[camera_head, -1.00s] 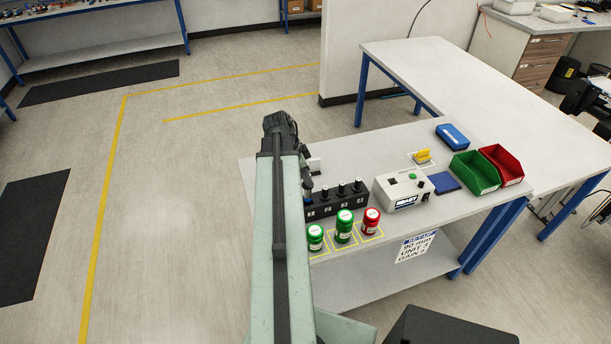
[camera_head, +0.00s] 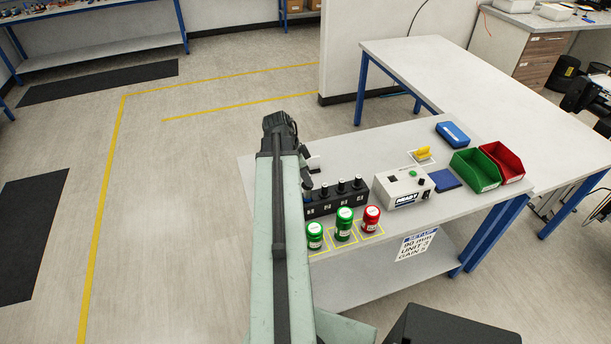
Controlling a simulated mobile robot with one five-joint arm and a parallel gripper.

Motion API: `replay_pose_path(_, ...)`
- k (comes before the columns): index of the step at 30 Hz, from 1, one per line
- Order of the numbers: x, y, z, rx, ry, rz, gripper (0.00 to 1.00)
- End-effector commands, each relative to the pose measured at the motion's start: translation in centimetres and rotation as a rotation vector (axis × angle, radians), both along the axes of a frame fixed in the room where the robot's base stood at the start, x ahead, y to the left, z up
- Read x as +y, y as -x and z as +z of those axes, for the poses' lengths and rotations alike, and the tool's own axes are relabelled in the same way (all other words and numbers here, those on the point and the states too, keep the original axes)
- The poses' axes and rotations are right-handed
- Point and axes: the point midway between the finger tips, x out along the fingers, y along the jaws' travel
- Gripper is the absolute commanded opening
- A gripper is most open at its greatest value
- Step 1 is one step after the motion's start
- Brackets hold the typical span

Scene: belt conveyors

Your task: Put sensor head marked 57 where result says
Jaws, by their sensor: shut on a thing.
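My gripper (camera_head: 307,184) is at the left end of a black rack (camera_head: 338,205), mostly hidden by my arm. It is shut on what looks like a dark sensor head there. I cannot tell whether that head is seated in the rack or just above it. Several more dark sensor heads with pale tops, one of them here (camera_head: 341,187), stand upright in the rack to the right. The marks on the heads are too small to read. A white tester box (camera_head: 404,190) with a small dark window, a green button and a READY label stands right of the rack.
A green bin (camera_head: 474,172), red bin (camera_head: 503,163), blue pad (camera_head: 444,181), blue case (camera_head: 453,135) and yellow item (camera_head: 423,153) are on the right. A set-up card (camera_head: 416,245) hangs in front.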

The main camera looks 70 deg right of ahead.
Motion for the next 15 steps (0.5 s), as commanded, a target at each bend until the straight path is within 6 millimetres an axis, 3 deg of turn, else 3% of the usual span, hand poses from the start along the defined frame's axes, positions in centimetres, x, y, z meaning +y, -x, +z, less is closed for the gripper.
replay_pose_path(15,0.0,-0.1,-1.9,0.0,0.0,0.001,0.0)
